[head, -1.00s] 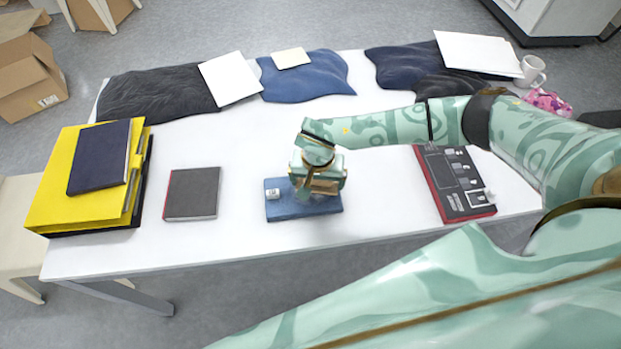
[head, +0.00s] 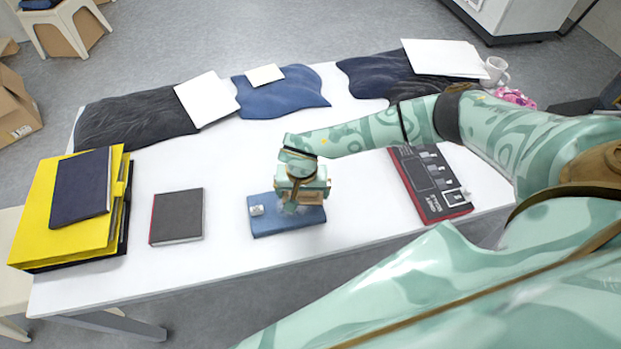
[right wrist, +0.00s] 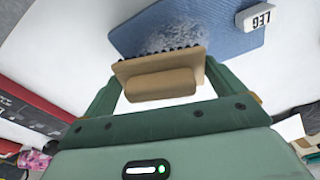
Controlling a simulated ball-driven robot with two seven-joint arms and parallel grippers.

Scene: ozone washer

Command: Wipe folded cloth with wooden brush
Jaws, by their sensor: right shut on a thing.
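The folded blue cloth (head: 264,228) lies flat near the table's front edge, with a small white block on its left part. My right gripper (head: 294,207) is over the cloth, shut on the wooden brush (head: 313,198). In the right wrist view, the brush (right wrist: 162,84) sits between the two green fingers, with its dark bristles facing the cloth (right wrist: 218,32). A pale, speckled patch shows on the cloth beside the bristles. I cannot tell whether the bristles touch the cloth. My left gripper is not in view.
The white block (right wrist: 256,18) reads "LEG". On the white table (head: 160,277), a dark book (head: 177,217) and a yellow binder stack (head: 30,235) are left; a red-black box (head: 430,185) is right. Dark cloths, papers and a mug (head: 494,70) are at the back.

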